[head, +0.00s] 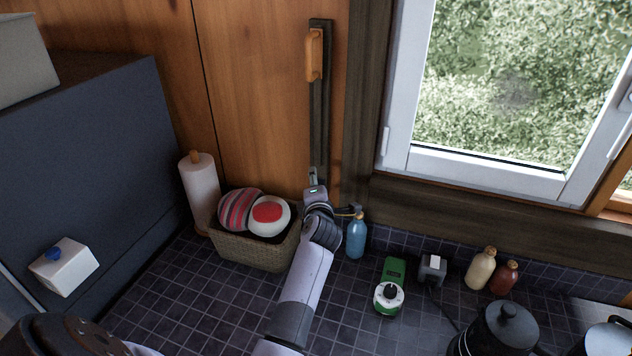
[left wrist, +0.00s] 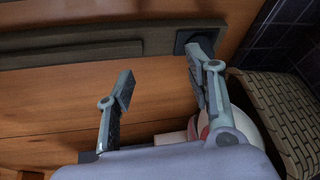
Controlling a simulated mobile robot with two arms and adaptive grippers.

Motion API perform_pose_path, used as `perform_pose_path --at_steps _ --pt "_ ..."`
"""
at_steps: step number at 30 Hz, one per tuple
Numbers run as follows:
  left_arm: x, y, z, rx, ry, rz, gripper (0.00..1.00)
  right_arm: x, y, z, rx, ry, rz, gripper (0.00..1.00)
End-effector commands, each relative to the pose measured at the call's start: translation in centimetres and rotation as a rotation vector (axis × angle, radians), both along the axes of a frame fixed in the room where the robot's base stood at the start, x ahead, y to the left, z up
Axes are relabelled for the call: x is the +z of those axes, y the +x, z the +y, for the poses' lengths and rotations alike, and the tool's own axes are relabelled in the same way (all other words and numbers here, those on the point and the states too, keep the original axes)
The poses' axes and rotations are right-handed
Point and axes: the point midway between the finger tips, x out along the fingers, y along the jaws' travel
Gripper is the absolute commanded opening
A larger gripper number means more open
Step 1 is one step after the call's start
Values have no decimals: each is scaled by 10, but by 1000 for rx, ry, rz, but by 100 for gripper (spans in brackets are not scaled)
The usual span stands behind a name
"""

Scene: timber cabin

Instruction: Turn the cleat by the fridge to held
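An orange cleat (head: 314,54) sits upright near the top of a dark vertical board on the wood wall, right of the dark blue fridge (head: 85,150). My left gripper (head: 313,176) is well below the cleat, near the board's lower part. In the left wrist view my left gripper (left wrist: 160,75) has its two fingers spread, with nothing between them but wood wall. The dark board (left wrist: 100,52) runs across that view beyond the fingertips. The orange cleat does not show there. My right gripper is not in view.
A woven basket (head: 250,250) with striped and red-and-white round items stands beside my left arm. A paper towel roll (head: 199,185) is left of it, a blue bottle (head: 356,237) right. The window (head: 500,170) is at right. The wall around the cleat is clear.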

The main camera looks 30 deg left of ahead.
Motion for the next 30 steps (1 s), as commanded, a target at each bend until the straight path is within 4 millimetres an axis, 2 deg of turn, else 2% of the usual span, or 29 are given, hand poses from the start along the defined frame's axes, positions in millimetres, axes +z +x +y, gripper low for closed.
perform_pose_path --at_steps 7,11,30 --pt "-2 -1 0 0 -3 2 49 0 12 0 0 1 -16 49" --pt "-2 -5 -1 1 -3 3 49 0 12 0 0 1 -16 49" --pt "4 -67 -16 1 -3 3 49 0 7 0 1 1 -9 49"
